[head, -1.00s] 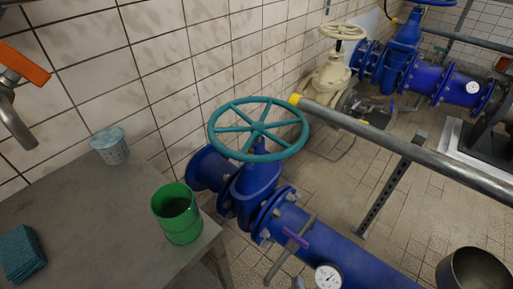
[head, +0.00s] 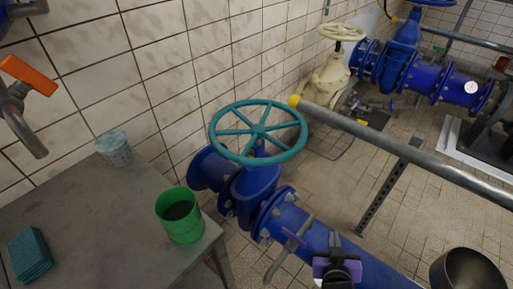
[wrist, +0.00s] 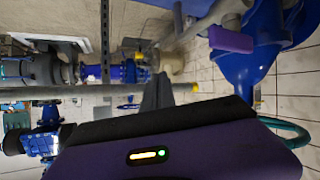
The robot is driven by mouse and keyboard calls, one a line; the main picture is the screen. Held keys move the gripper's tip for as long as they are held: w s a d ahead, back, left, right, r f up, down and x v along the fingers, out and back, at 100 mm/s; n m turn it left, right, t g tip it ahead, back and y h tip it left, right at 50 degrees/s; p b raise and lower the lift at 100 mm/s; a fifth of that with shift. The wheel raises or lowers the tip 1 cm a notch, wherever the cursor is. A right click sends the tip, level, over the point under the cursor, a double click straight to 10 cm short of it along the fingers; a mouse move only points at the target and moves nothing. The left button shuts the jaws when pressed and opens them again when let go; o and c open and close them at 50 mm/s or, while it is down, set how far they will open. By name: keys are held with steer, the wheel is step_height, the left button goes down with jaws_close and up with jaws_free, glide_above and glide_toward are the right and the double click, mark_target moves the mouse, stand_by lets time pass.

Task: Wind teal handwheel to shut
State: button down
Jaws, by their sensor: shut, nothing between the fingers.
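The teal handwheel (head: 258,103) is a spoked ring on top of a blue gate valve (head: 252,183), in the middle of the head view. Part of its rim also shows at the lower right of the wrist view (wrist: 292,130). My gripper (head: 335,262) is at the bottom of the head view, in front of the blue pipe, below and right of the wheel and apart from it. Its dark fingers (wrist: 157,92) are shut and empty in the wrist view. The purple housing hides much of the lower wrist view.
A grey rail (head: 400,150) with a yellow end runs right of the wheel. A purple-gripped lever (head: 293,238) sits on the blue pipe.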

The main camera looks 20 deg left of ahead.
steer(key=w+r+m+p, duration=0.1)
steer(key=w+r+m, duration=0.35)
steer(key=w, duration=0.35)
step_height(320, 180, up, 17)
steer(key=m+g+y+p, duration=0.4)
steer(key=m+g, duration=0.2)
steer(key=m, duration=0.6)
glide_above(303, 141)
steer(key=shift+a+f, duration=0.1)
steer(key=s+a+r+m+g, duration=0.1)
steer(key=s+a+g, duration=0.1)
steer(key=s, duration=0.1)
steer(key=s+a+r+m+g, duration=0.1)
steer(key=s+a+m+g, duration=0.1)
steer(key=s+a+r+m+g, duration=0.1)
steer(key=s+a+g, duration=0.1)
steer(key=s+a, duration=0.1)
steer(key=shift+s+r+m, duration=0.2)
steer(key=shift+s+m, duration=0.05)
steer(key=shift+s, duration=0.1)
steer(key=shift+s+a+f, duration=0.1)
steer(key=shift+s, duration=0.05)
steer(key=b+x, duration=0.1)
steer(key=x, duration=0.8)
steer(key=shift+a+f, duration=0.25)
steer(key=shift+s+r, duration=0.1)
steer(key=shift+s, duration=0.05)
